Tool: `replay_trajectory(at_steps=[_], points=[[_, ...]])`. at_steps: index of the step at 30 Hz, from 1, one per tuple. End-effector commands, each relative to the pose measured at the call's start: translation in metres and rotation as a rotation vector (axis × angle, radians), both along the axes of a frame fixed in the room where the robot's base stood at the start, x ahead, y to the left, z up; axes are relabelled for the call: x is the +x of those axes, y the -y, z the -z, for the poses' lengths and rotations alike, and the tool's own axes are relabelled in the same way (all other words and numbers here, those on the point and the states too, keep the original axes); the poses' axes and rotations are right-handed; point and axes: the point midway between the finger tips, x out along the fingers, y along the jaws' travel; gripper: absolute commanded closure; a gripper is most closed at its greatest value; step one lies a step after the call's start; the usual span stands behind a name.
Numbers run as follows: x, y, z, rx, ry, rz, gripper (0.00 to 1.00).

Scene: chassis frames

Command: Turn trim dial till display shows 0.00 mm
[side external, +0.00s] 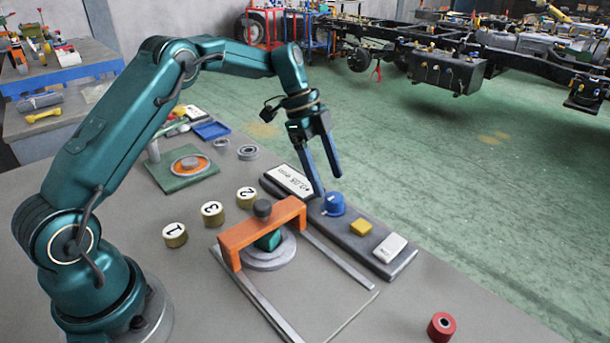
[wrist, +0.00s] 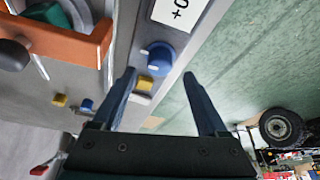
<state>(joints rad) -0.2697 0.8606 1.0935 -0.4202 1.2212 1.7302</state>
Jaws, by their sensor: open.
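The blue trim dial (side external: 333,204) sits on a dark grey console (side external: 345,238). The white display (side external: 290,181) at the console's far end appears upside down in the side view and seems to read +0.05 mm. In the wrist view, only "+0" of the display (wrist: 176,12) shows. My gripper (side external: 329,184) is open and points down over the dial, with one finger to its left and the other to its right in the picture. In the wrist view, the dial (wrist: 160,57) lies just beyond the gap between the fingertips (wrist: 159,73). Contact with the dial cannot be told.
A yellow button (side external: 361,228) and a white block (side external: 390,248) are on the console. An orange bridge (side external: 262,232) on rails stands close to its left. Numbered brass weights (side external: 212,212) and a red spool (side external: 441,326) are on the table. The console lies near the table's edge.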

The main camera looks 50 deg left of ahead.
Motion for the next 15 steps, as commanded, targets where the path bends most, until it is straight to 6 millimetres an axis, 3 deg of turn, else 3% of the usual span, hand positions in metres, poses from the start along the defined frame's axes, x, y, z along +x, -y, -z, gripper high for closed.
replay_trajectory(at_steps=[7,15], points=[[0.002,0.012,0.029,-0.001,-0.003,0.0,0.24],[0.004,0.015,0.037,0.001,0.001,0.0,0.24]])
